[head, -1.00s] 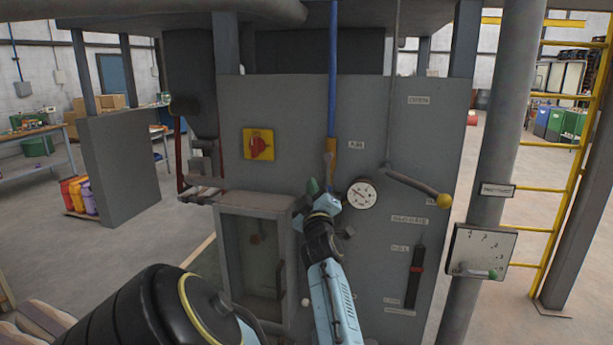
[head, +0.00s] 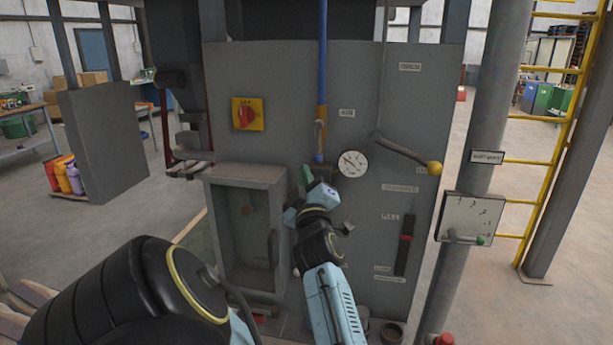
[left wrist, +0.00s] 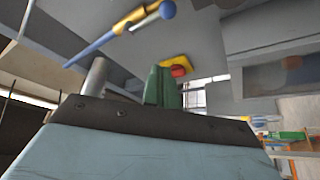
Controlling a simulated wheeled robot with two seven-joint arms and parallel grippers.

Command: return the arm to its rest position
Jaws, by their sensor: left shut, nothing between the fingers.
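My left gripper (head: 304,179) is in front of the grey machine panel (head: 290,90), just below the lower end of the blue air pipe (head: 322,50) and left of the round gauge (head: 352,164). Its green fingers are shut and empty. In the left wrist view the fingers (left wrist: 163,88) stand together, with the blue pipe's end and its yellow part (left wrist: 135,18) apart from them. The panel's red and yellow rotary switch (head: 248,114) is up and to the left of the gripper. My right gripper does not show.
A grey cabinet with a glazed door (head: 245,235) juts out left of my forearm. A lever with a yellow knob (head: 434,168) sticks out at right. A pillar carries a dial plate (head: 470,217). A yellow ladder (head: 540,160) stands at far right. Open floor lies at left.

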